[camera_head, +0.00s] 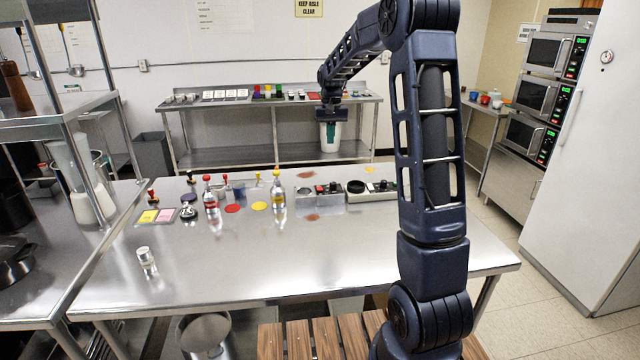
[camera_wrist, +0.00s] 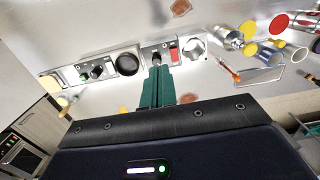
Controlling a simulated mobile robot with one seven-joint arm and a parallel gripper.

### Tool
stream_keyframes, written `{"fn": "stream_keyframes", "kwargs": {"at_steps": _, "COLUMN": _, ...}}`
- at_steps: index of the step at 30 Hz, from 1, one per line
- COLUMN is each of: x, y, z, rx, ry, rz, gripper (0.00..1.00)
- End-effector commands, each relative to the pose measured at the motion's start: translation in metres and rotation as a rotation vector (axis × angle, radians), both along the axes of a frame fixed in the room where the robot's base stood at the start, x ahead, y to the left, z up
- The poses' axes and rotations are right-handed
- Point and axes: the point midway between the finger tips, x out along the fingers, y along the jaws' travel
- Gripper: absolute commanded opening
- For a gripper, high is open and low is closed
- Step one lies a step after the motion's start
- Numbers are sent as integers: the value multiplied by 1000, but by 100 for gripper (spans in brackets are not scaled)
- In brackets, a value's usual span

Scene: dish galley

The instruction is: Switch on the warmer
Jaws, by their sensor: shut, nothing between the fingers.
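Two small control units stand at the back right of the steel table. One (camera_head: 372,194) has a black round plate and a dark knob beside a green part; it also shows in the wrist view (camera_wrist: 108,70). The other (camera_head: 322,189) has a red rocker and a dark knob, with a pale round part at one end; in the wrist view it is just beyond my fingertips (camera_wrist: 173,56). I cannot tell which is the warmer. My gripper (camera_head: 330,143) has green fingers, shut and empty, pointing down. In the wrist view its tips (camera_wrist: 160,70) line up with the red-rocker unit's knob; contact is unclear.
Bottles (camera_head: 278,192), stamps and coloured discs (camera_head: 232,208) stand left of the units. A clear glass (camera_head: 146,260) is at the front left. A back counter (camera_head: 230,106) holds small items. The table's front middle is clear.

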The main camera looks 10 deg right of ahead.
Motion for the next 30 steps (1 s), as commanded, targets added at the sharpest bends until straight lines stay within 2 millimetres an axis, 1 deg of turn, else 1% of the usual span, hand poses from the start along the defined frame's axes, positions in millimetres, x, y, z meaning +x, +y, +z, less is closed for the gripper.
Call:
{"fn": "stream_keyframes", "kwargs": {"at_steps": 1, "x": 14, "y": 5, "z": -13, "rx": -1, "ry": 17, "rz": 0, "gripper": 0}}
{"fn": "stream_keyframes", "kwargs": {"at_steps": 6, "x": 50, "y": 17, "z": -46, "rx": -5, "ry": 60, "rz": -1, "gripper": 0}}
{"fn": "stream_keyframes", "kwargs": {"at_steps": 9, "x": 64, "y": 23, "z": -62, "rx": -7, "ry": 80, "rz": -1, "gripper": 0}}
{"fn": "stream_keyframes", "kwargs": {"at_steps": 12, "x": 74, "y": 27, "z": -73, "rx": -8, "ry": 91, "rz": -1, "gripper": 0}}
{"fn": "stream_keyframes", "kwargs": {"at_steps": 16, "x": 79, "y": 30, "z": -81, "rx": -9, "ry": 99, "rz": -1, "gripper": 0}}
{"fn": "stream_keyframes", "kwargs": {"at_steps": 20, "x": 78, "y": 30, "z": -89, "rx": -9, "ry": 101, "rz": -1, "gripper": 0}}
{"fn": "stream_keyframes", "kwargs": {"at_steps": 23, "x": 76, "y": 30, "z": -101, "rx": -9, "ry": 101, "rz": -1, "gripper": 0}}
{"fn": "stream_keyframes", "kwargs": {"at_steps": 30, "x": 70, "y": 29, "z": -142, "rx": -10, "ry": 103, "rz": -2, "gripper": 0}}
